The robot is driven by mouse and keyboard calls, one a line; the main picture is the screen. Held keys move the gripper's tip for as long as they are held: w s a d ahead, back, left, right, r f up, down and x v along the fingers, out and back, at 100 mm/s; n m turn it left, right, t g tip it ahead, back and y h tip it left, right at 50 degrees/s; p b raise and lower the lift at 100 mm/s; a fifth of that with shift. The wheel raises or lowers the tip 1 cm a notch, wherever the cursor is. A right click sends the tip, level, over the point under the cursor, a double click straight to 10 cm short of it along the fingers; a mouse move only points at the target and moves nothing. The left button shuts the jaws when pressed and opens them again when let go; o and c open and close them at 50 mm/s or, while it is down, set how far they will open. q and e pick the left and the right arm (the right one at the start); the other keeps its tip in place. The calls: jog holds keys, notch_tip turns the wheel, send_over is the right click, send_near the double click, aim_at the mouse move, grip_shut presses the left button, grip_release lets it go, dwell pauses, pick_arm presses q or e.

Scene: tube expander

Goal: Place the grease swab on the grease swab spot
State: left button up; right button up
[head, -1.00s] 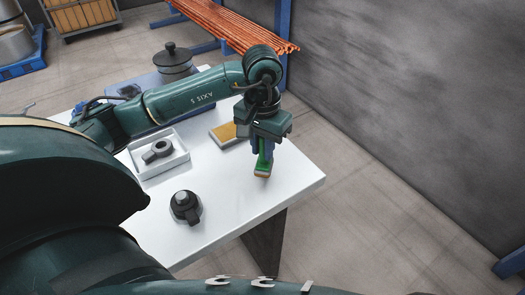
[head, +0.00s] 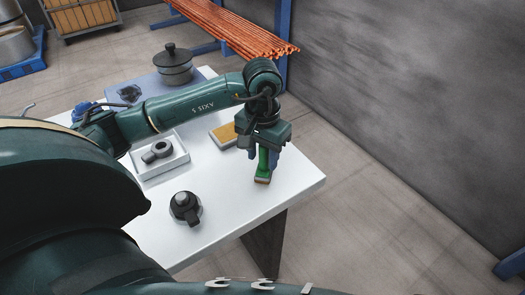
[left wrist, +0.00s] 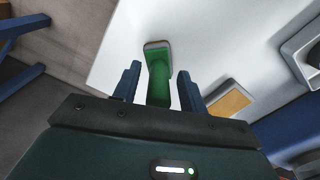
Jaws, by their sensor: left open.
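The grease swab (head: 264,168) has a green handle and a pale brown-edged foot. It stands about upright near the right end of the white table (head: 300,180), its foot at or very near the top. My left gripper (head: 263,156) points down over it, open, with one blue finger on each side of the handle. In the left wrist view the swab (left wrist: 159,82) sits between the two fingers (left wrist: 158,90), with a gap on both sides. I cannot make out a marked swab spot under the foot. My right gripper is not in view.
A tan pad in a grey frame (head: 226,135) lies just left of the gripper. A white tray (head: 172,169) holds a grey ring-shaped part. A black and grey tool (head: 185,207) stands at the front. A lidded pot (head: 174,66) stands at the back.

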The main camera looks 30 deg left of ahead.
pick_arm(q)
notch_tip(320, 180, up, 12)
jog(key=shift+r, duration=0.2)
dwell(0.8)
